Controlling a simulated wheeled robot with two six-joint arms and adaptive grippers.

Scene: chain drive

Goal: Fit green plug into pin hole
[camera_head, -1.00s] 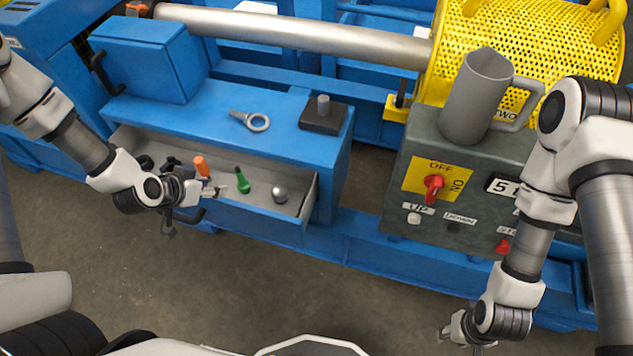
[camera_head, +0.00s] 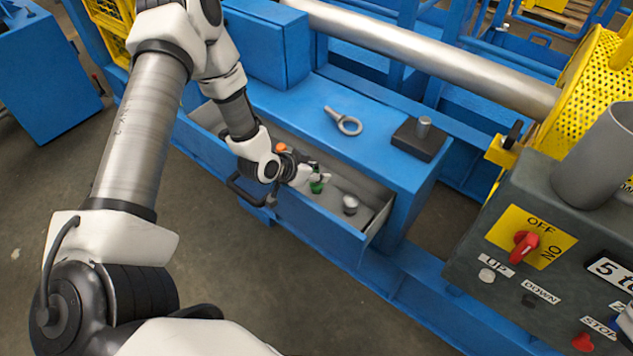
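The green plug (camera_head: 316,184) is in the open drawer (camera_head: 325,226) of the blue bench, partly hidden by my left gripper. My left gripper (camera_head: 322,178) reaches down into the drawer, with its fingertips right at the green plug. Whether the fingers are closed on the plug is too small to tell. I cannot make out a pin hole in this view. My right gripper is out of view.
An orange-topped object (camera_head: 281,147) and a grey round knob (camera_head: 350,204) are also in the drawer. An eye bolt (camera_head: 345,122) and a black block with a grey pin (camera_head: 418,140) are on the bench top. A grey control box (camera_head: 520,225) stands at the right.

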